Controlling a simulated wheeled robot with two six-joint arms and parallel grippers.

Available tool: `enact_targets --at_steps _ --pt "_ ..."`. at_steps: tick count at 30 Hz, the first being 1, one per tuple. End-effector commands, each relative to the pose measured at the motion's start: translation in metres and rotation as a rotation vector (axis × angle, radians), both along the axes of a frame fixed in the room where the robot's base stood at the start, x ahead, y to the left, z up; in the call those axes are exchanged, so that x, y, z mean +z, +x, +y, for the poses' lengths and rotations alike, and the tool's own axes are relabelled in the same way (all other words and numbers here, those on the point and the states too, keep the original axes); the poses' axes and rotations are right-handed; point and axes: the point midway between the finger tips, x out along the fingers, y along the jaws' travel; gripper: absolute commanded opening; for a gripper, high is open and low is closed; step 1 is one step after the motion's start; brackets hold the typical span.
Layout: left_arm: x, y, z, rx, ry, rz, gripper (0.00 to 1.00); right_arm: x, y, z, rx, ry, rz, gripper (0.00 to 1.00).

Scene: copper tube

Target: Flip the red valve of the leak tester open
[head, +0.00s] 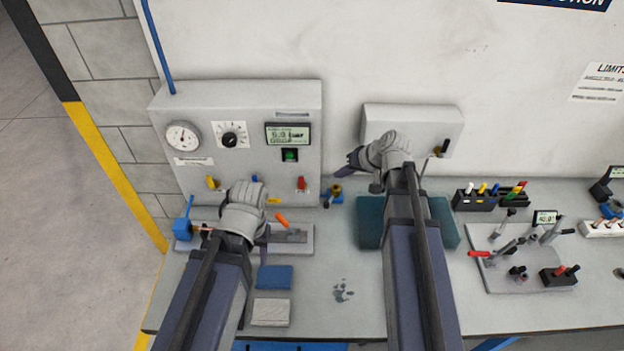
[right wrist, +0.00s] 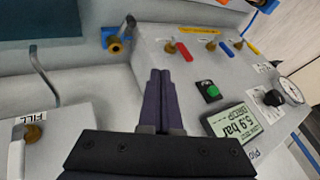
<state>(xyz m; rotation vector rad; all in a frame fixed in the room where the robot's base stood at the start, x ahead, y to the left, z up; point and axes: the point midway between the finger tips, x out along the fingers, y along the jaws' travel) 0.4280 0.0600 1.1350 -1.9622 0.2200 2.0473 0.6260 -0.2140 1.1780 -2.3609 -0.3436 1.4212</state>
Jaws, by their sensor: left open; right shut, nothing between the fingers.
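The leak tester is a grey box (head: 240,155) at the back left of the bench in the head view. Its red valve (head: 301,184) is at the lower right of its front; in the right wrist view the red lever (right wrist: 184,51) sits beside a brass fitting. My right gripper (head: 352,163) is shut and empty, right of the tester and apart from the red valve. Its closed fingers (right wrist: 158,78) show in the right wrist view, below and left of the red lever. My left gripper (head: 205,230) is open, low in front of the tester, partly hidden by its wrist.
The tester also has a yellow lever (head: 211,182), a green button (head: 290,155) and a display (head: 288,134). A blue fixture (head: 183,229) stands by my left gripper. A brass fitting (head: 335,190) lies between tester and the second grey box (head: 425,118).

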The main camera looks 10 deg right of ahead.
Motion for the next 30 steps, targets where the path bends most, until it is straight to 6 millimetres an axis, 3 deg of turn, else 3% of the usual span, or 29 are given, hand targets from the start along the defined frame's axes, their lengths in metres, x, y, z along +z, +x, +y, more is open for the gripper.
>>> enact_targets --at_steps 5,23,30 --pt "-0.007 0.0 0.0 0.0 0.0 0.0 0.5 -0.008 0.003 0.002 0.001 0.0 0.001 0.0" --pt "-0.088 0.001 0.0 -0.011 0.002 -0.001 0.5 -0.088 0.049 0.04 0.003 0.0 0.001 0.0" --pt "-0.08 0.001 0.0 -0.011 0.002 -0.001 0.5 -0.08 0.053 0.07 0.003 -0.001 0.001 0.0"
